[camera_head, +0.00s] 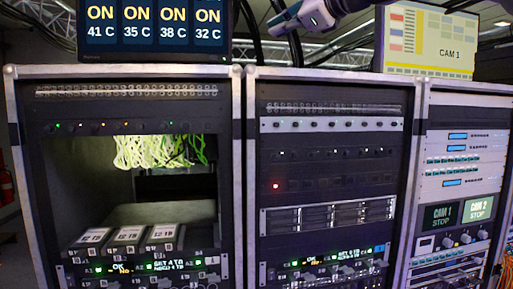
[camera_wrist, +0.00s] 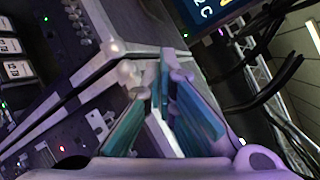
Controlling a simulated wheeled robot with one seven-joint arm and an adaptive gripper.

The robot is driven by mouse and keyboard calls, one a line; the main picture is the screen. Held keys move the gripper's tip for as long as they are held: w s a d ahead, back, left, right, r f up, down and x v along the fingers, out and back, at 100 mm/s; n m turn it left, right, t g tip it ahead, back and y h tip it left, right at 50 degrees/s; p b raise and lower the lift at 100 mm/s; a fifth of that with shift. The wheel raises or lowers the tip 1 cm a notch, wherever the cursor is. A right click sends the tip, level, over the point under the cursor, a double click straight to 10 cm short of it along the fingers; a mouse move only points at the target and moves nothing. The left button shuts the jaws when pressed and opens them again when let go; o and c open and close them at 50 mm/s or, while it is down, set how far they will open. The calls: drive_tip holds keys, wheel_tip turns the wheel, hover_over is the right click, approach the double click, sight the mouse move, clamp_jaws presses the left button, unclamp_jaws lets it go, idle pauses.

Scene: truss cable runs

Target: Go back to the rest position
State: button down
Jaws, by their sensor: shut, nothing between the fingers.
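My gripper (camera_wrist: 167,76) reaches up the middle of the wrist view, with pale fingers and teal inner pads. Its fingertips are close together and I see nothing held between them. Behind it, the metal-edged rack frames run tilted across the picture. In the head view, a grey-white part of my arm shows at the top, above the middle rack (camera_head: 332,169). The fingertips cannot be made out clearly there.
The left rack (camera_head: 126,113) has an open bay with pale cables (camera_head: 160,150) and labelled drive units (camera_head: 127,235). A status screen (camera_head: 155,32) and a CAM 1 monitor (camera_head: 428,42) stand on top. Trusses and dark cables (camera_wrist: 283,80) are near my gripper's right side.

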drive_tip(key=s+d+f+n+g+h+b, duration=0.2)
drive_tip(key=s+f, duration=0.6)
drive_tip(key=f, duration=0.9)
drive_tip(key=s+d+f+n+g+h+b, duration=0.2)
drive_tip(key=s+d+f+n+h, duration=0.3)
drive_tip(key=f, duration=1.3)
drive_tip(key=s+d+f+n+g+h+b, duration=0.3)
drive_tip(key=s+d+f+n, duration=0.4)
drive_tip(key=f, duration=1)
drive_tip(key=s+n, duration=0.3)
drive_tip(key=s, duration=0.2)
drive_tip(key=shift+s+f+g+h, duration=0.25)
drive_tip(key=shift+s+g+h, duration=0.05)
